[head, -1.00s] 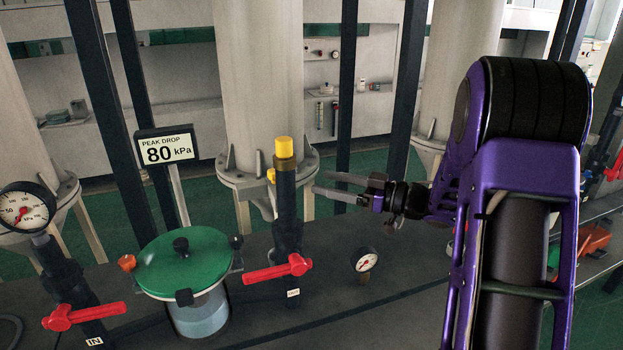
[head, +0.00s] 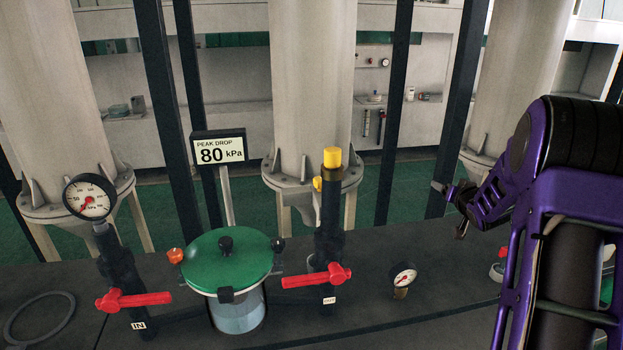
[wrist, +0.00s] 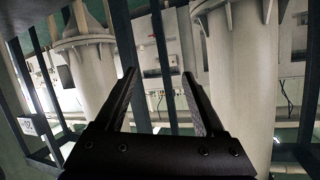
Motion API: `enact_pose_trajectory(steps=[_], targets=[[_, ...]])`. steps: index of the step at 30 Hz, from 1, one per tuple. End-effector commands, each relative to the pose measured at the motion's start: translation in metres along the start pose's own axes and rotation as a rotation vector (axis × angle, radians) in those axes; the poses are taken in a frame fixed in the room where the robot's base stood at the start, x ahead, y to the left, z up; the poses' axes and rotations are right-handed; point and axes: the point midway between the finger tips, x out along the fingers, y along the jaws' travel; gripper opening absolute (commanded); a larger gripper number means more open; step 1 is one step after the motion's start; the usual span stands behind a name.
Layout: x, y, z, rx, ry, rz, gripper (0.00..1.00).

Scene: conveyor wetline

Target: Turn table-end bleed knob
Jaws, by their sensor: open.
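A green-lidded clear vessel (head: 233,262) stands on the dark table, with an orange knob (head: 175,256) on its left side and a black knob (head: 278,245) on its right. A yellow-capped outlet pipe (head: 332,200) with a small yellow side piece (head: 317,184) stands right of it. None of these is labelled as the bleed knob. My gripper (head: 438,187) is right of the yellow-capped pipe, clear of everything. In the wrist view my gripper (wrist: 160,75) shows both fingers apart with nothing between them.
Red lever handles (head: 135,299) and (head: 318,276) stick out over the table. A large gauge (head: 90,196) stands left and a small gauge (head: 403,274) right. A "PEAK DROP 80 kPa" sign (head: 219,149) stands behind. A loose ring (head: 40,318) lies at the left. Pale columns (head: 310,80) rise behind.

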Motion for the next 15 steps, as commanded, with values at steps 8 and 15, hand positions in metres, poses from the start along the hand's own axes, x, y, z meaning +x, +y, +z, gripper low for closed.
enact_pose_trajectory(steps=[8,15], targets=[[-0.002,0.074,0.071,0.553,-0.3,0.458,0.71],[-0.028,0.023,0.141,1.089,-0.693,0.612,0.71]])
